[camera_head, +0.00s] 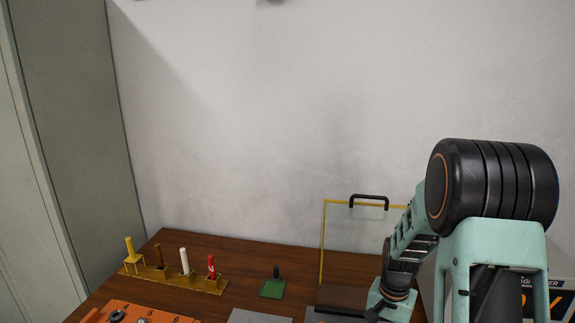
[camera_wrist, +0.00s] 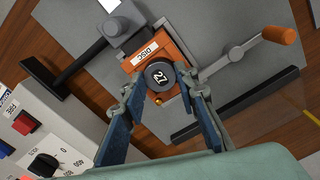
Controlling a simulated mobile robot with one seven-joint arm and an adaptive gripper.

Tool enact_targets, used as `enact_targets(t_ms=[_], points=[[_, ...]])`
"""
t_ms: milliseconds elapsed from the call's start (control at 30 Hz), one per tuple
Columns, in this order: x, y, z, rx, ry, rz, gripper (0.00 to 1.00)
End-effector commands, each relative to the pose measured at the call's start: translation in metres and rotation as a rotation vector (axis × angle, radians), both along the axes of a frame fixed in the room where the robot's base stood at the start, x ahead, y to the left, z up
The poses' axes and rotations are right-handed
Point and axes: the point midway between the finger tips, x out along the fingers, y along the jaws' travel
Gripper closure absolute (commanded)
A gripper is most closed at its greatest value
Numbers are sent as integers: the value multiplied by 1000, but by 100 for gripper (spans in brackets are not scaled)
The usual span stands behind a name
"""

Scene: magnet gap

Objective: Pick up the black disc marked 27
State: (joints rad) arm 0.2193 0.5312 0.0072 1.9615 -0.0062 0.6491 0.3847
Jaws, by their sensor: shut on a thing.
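The black disc marked 27 (camera_wrist: 159,76) shows in the wrist view, at the orange block labelled DISC (camera_wrist: 137,62). My gripper (camera_wrist: 160,90) has its two blue fingers on either side of the disc, shut on it. The disc's face with the white 27 is turned to the wrist camera. I cannot tell whether the disc is clear of the orange block. In the head view my arm stands at the right, and the gripper and the disc are out of sight.
A lever with an orange knob (camera_wrist: 278,35) and a black bar (camera_wrist: 240,100) lie right of the disc. A control box (camera_wrist: 40,130) with a dial stands at lower left. In the head view, a yellow-framed clear panel (camera_head: 350,240) stands beside my arm, and a yellow rack (camera_head: 175,278) holds several pegs.

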Motion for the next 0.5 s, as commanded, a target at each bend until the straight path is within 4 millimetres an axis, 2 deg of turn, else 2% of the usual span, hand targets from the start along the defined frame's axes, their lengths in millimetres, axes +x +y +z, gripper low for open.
enact_targets(t_ms=[100, 500], points=[[1, 0, 13, 0, -2, 0, 94], [1, 0, 44, 0, -1, 1, 94]])
